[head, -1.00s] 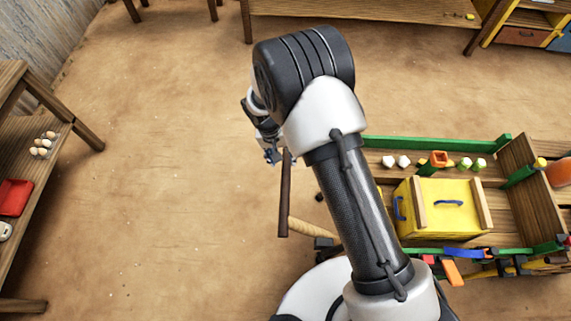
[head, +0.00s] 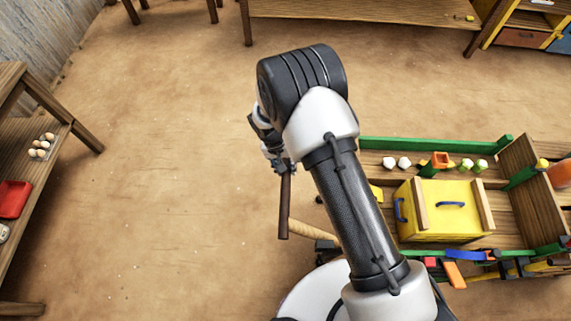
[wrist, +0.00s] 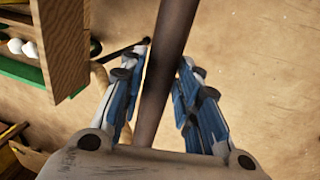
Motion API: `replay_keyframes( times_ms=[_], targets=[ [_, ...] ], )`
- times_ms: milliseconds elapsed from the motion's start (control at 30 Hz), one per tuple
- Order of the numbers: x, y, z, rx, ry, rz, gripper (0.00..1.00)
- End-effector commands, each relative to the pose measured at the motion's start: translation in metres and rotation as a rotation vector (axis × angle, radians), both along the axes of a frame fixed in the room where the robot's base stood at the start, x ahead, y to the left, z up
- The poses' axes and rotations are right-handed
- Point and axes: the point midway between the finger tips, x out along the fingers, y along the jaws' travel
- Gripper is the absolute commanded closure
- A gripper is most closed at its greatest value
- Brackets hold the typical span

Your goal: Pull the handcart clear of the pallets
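The handcart (head: 435,143) is at the right of the head view, a wooden bed with green side rails. A tan pole (head: 312,231) runs from it toward a dark crossbar handle (head: 284,212). My gripper (head: 277,160) is at the far end of this handle. In the wrist view, the handle (wrist: 166,45) passes between the blue-padded fingers of my gripper (wrist: 163,62). The fingers are apart, with a visible gap on the right side of the bar. My arm hides part of the cart and pole. I cannot clearly make out any pallets.
The cart carries a yellow box (head: 452,220) and small white and green items. A wooden shelf (head: 84,137) with a red tray (head: 14,199) stands at the left. A long table (head: 370,10) is at the back. The sandy floor (head: 170,150) left of the handle is clear.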

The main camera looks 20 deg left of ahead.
Motion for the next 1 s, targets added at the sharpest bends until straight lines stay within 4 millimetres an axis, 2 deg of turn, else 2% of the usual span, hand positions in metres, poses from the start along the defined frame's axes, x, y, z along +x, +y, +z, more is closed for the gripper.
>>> replay_keyframes(
  times_ms=[67,400,767,867,1000],
  targets=[
    [0.0,0.0,0.0,0.0,0.0,0.0,0.78],
    [0.0,0.0,0.0,0.0,0.0,0.0,1.0],
    [0.0,0.001,0.0,0.0,0.0,0.0,1.0],
    [-0.001,0.006,0.0,0.0,-0.001,0.001,1.0],
    [-0.005,0.025,-0.002,0.004,-0.003,0.004,1.0]
  ],
)
